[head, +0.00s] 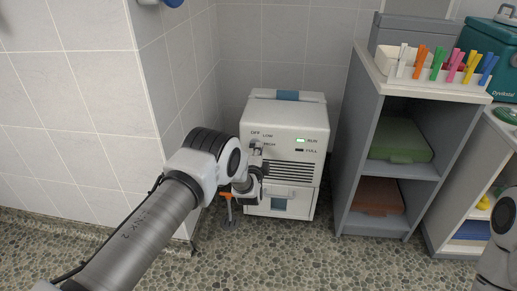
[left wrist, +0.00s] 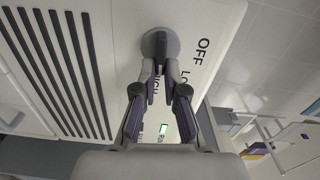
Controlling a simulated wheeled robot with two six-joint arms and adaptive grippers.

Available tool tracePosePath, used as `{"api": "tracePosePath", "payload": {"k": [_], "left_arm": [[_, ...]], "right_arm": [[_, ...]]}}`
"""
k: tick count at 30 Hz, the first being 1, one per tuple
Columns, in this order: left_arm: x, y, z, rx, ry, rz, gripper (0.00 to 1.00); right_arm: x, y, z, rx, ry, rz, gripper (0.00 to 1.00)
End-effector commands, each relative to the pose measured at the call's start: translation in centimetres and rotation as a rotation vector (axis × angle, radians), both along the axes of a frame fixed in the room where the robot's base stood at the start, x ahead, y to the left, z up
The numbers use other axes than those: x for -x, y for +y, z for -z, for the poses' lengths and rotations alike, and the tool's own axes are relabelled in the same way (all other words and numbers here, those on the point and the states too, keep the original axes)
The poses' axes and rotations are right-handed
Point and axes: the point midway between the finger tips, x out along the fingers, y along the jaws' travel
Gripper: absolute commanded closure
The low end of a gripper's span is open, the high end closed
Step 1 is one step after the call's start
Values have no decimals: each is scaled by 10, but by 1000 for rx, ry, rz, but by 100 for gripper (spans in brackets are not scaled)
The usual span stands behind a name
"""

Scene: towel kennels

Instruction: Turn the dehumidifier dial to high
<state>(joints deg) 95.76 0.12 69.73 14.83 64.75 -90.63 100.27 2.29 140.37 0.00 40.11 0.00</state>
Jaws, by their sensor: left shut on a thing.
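The dehumidifier (head: 285,115) is a white box on the floor against the tiled wall. Its grey dial (left wrist: 160,44) is at the top in the left wrist view, beside the printed OFF, LOW and HIGH marks. My left gripper (left wrist: 160,66) is shut on the dial, with the fingers reaching it from below in that view. The RUN lamp (head: 300,140) glows green. My right gripper is out of view.
A grey shelf unit (head: 356,150) with coloured pegs on top stands close to the right of the dehumidifier. A tiled wall corner (head: 150,60) is on the left. An orange-handled item (head: 228,205) is on the floor at the dehumidifier's left. Pebbled floor in front is clear.

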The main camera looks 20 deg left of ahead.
Motion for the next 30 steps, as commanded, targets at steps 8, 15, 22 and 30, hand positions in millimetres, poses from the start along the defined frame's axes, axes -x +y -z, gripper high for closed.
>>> {"api": "tracePosePath", "payload": {"k": [8,15,22,30], "left_arm": [[1,0,3,-95,26,0,100],[1,0,4,-115,31,0,100],[1,0,4,-115,31,0,100],[0,0,3,-114,29,0,65]], "right_arm": [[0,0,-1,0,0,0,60],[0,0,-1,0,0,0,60],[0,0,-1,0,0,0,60],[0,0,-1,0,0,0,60]]}}
